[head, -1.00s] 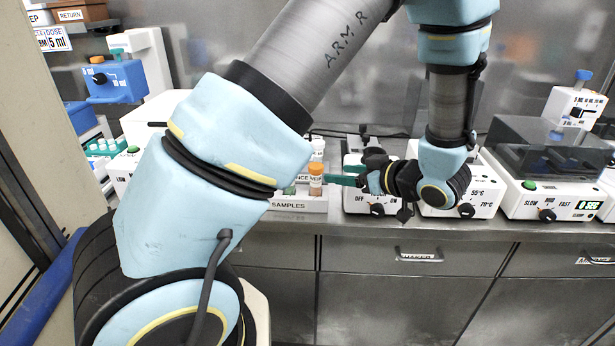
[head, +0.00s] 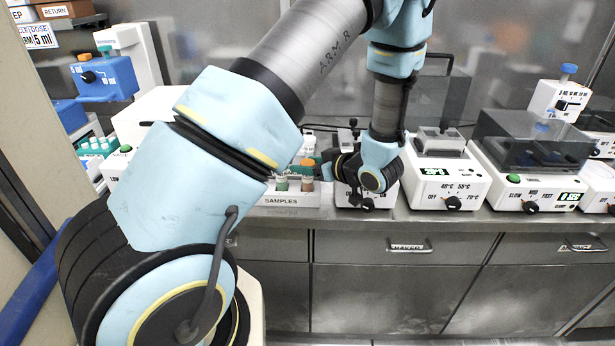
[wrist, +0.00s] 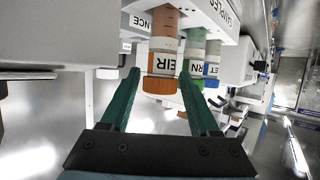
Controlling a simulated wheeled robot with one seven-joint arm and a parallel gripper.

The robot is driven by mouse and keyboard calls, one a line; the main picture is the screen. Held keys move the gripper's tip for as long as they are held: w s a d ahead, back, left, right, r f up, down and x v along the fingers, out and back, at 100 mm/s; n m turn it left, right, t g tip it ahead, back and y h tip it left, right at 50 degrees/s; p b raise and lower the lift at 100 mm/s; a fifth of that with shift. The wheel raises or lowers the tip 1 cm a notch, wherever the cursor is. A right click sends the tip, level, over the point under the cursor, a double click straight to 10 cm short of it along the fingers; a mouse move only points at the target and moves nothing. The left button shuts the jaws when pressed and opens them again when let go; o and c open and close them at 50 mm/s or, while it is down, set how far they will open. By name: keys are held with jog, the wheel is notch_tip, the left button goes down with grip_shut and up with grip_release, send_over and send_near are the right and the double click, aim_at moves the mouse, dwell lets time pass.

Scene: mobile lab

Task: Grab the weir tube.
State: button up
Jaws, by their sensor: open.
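The weir tube (wrist: 163,52) has an orange cap (wrist: 160,85), brownish contents and a white label of which "EIR" shows. It sits in the white samples rack (head: 286,200); in the head view its orange cap (head: 307,162) shows beside my gripper (head: 322,168). In the wrist view my gripper (wrist: 160,78) is open, its two green fingers on either side of the weir tube in the picture. I cannot tell how deep the tube lies between them. Neither finger visibly grips it. My arm hides the rack's left part in the head view.
A tube with green contents (wrist: 194,50), label ending "RN", stands close beside the weir tube, near the right finger. A blue-capped tube (wrist: 211,70) is beyond it. In the head view a heater (head: 440,180) and a lidded shaker (head: 530,170) stand to the right.

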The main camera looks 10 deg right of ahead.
grip_shut()
dwell(0.3)
jog(key=shift+r, duration=0.1)
